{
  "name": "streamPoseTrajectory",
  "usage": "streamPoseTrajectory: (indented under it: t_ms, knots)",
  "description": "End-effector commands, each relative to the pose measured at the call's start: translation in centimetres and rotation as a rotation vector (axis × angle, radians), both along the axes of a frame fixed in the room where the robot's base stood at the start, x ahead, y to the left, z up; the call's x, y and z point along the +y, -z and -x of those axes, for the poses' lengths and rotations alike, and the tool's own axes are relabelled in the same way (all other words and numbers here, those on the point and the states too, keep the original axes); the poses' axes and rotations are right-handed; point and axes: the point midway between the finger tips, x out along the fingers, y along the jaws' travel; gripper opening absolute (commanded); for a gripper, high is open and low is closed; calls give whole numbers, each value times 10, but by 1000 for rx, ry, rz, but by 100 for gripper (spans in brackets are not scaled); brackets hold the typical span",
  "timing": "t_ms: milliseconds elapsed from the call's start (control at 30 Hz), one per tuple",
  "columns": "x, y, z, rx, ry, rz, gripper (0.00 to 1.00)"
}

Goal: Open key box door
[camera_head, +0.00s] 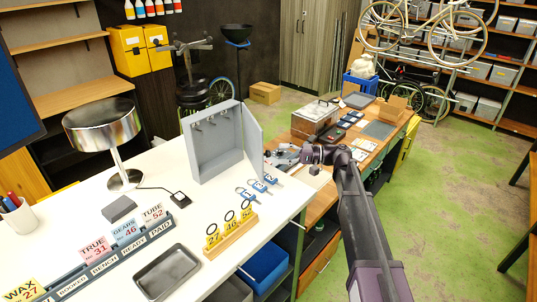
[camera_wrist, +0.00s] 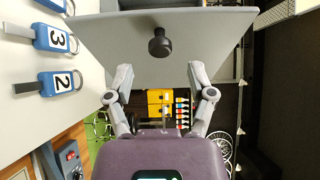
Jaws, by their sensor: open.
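The grey key box (camera_head: 208,147) stands on the white table, with several hooks showing inside. Its door (camera_head: 253,138) is hinged at the box's right side and stands swung out, so the interior is exposed. In the wrist view the door (camera_wrist: 110,45) fills the upper part, with a round black knob (camera_wrist: 160,43) on its face. My gripper (camera_head: 281,155) is to the right of the door. Its fingers are spread in the wrist view (camera_wrist: 160,78), on either side below the knob, and nothing is between them. I cannot tell whether a fingertip touches the door.
Blue numbered key tags (camera_head: 257,186) lie in front of the box. A wooden stand (camera_head: 231,238) with yellow number tags, a grey tray (camera_head: 167,271) and a chrome lamp (camera_head: 104,125) share the table. A wooden workbench (camera_head: 325,190) with tools lies to the right.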

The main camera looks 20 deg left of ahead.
Motion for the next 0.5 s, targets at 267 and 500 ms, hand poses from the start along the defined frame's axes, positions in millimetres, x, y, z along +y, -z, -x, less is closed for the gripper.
streamPoseTrajectory:
  t_ms: [267,500]
  knots:
    - [35,0,11,0,-2,0,71]
    - [47,0,14,0,0,0,71]
